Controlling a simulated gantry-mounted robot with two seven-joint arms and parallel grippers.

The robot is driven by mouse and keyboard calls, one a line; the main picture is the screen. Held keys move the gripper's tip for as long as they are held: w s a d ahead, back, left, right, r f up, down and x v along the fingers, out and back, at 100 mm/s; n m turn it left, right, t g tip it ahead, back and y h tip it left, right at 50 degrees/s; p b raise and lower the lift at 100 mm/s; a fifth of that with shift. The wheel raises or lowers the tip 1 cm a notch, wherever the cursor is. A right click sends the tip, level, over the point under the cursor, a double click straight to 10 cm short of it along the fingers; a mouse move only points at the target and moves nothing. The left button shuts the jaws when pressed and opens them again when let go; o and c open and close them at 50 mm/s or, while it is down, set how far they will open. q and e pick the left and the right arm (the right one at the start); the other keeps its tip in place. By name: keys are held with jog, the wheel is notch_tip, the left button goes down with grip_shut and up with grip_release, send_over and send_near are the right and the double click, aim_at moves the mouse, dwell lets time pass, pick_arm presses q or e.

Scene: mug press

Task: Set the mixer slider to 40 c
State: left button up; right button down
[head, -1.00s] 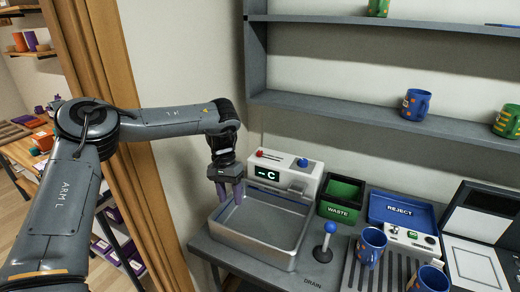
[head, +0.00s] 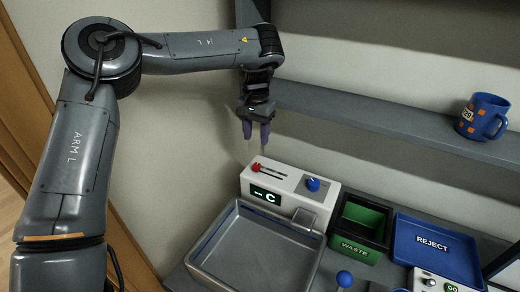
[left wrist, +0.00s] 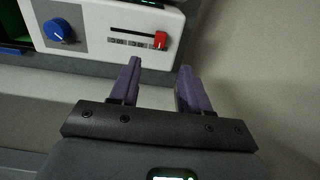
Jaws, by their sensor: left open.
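The mixer slider has a red knob (head: 257,167) at the left end of its slot, on top of the white mixer unit (head: 300,205). The display (head: 265,195) reads "– C". In the left wrist view the red knob (left wrist: 160,40) shows beyond my fingertips, roughly between them. My left gripper (head: 256,136) is open and empty, pointing down above and behind the slider, apart from it. It also shows in the left wrist view (left wrist: 158,72) with both purple fingers spread. My right gripper is not in view.
A blue dial (head: 312,184) sits on the unit right of the slider. A grey basin (head: 225,270) is in front. A green waste bin (head: 362,222) and blue reject tray (head: 432,245) stand to the right. A shelf (head: 380,125) with a blue mug (head: 482,116) runs behind.

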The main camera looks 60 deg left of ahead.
aim_at(257, 165)
pick_arm(q)
notch_tip(257, 165, down, 10)
jog(key=p, duration=0.3)
jog(key=shift+r, duration=0.2)
jog(key=shift+f, duration=0.65)
jog(key=shift+c, duration=0.2)
grip_shut()
